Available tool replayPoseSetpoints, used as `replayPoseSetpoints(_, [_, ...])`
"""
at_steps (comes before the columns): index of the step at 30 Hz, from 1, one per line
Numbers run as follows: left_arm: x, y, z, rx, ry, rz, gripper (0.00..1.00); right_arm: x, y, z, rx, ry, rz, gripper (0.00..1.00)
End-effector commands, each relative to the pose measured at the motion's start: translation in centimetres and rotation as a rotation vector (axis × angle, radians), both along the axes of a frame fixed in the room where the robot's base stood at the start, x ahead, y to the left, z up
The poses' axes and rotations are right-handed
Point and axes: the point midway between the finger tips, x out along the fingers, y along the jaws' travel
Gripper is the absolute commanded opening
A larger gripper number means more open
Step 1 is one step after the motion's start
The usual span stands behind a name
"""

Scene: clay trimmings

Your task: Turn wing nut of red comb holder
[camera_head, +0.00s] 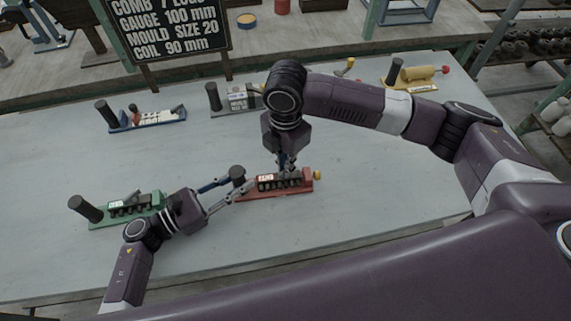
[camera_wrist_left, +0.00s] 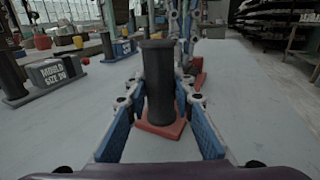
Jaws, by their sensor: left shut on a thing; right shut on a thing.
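The red comb holder (camera_head: 262,190) lies on the grey table with its black upright handle (camera_head: 237,173) at its left end and a yellow part at its right end. My left gripper (camera_head: 236,184) comes in from the left and is shut on the handle. In the left wrist view the blue fingers stand on both sides of the black handle (camera_wrist_left: 160,85), above the red base (camera_wrist_left: 160,128). My right gripper (camera_head: 287,163) points down onto the middle of the holder, its fingers closed together at the wing nut. The wing nut itself is hidden by the fingertips.
A green holder (camera_head: 143,219) stands close to my left arm. Blue (camera_head: 152,126), grey (camera_head: 228,112) and yellow (camera_head: 412,83) holders stand further back. A dark sign (camera_head: 168,28) stands at the back edge. The table's right front is clear.

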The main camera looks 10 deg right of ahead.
Motion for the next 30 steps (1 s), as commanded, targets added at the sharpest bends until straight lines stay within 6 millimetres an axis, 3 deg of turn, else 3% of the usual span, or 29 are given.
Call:
replayPoseSetpoints(10, [0.1, 0.2, -0.2, 0.005, 0.002, 0.004, 0.0, 0.0, -0.1, 0.1, -0.002, 0.0, 0.003, 0.0])
replayPoseSetpoints(12, [0.1, 0.2, -0.2, 0.005, 0.002, 0.004, 0.0, 0.0, -0.1, 0.1, -0.002, 0.0, 0.003, 0.12])
replayPoseSetpoints(16, [0.0, 0.2, -0.2, 0.005, 0.002, 0.003, 0.0, 0.0, -0.1, 0.0, -0.002, -0.001, 0.003, 0.24])
replayPoseSetpoints(25, [0.0, 0.1, -0.2, 0.004, 0.001, 0.002, 0.0, 0.0, 0.0, 0.2, 0.001, -0.001, 0.002, 0.24])
replayPoseSetpoints(30, [0.0, 0.1, -0.1, 0.004, 0.001, 0.001, 0.0, 0.1, 0.0, 2.4, 0.001, -0.004, 0.002, 0.24])
